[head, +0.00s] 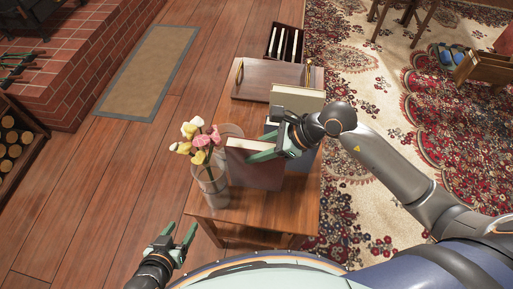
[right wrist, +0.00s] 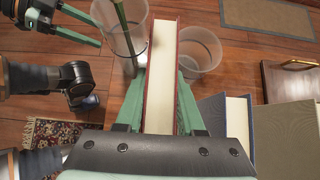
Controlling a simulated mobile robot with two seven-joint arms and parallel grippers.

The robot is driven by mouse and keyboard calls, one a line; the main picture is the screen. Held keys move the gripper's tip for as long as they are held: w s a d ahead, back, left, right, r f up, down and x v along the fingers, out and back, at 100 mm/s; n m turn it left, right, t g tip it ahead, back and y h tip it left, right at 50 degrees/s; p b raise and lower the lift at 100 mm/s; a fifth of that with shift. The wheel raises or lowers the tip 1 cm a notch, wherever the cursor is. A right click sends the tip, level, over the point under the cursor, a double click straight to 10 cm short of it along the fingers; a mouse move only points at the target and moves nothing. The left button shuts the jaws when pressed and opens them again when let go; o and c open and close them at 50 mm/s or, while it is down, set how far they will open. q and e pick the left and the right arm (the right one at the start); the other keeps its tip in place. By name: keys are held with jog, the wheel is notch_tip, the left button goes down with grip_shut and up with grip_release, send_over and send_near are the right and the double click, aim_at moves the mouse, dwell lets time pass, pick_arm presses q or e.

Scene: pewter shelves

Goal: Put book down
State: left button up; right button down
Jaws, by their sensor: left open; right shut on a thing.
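A dark red book (head: 256,168) stands upright over the near part of the wooden table (head: 245,205). My right gripper (head: 262,148) is shut on this book, with one teal finger on each side of it. In the right wrist view the book (right wrist: 162,75) shows its cream page edge between the fingers of my right gripper (right wrist: 160,100). I cannot tell whether its lower edge touches the table. My left gripper (head: 176,240) is open and empty, left of the table over the floor. It also shows in the right wrist view (right wrist: 75,25).
A clear vase with pink and yellow flowers (head: 212,186) stands just left of the book, with a clear cup (right wrist: 200,50) beside it. A blue book (right wrist: 238,125) and a grey-green book (head: 297,98) stand behind. A wooden tray (head: 272,80) lies at the table's far end.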

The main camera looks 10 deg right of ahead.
jog(key=shift+r, duration=0.15)
jog(key=c, duration=0.5)
grip_release()
jog(key=shift+f, duration=0.2)
jog(key=shift+r, duration=0.15)
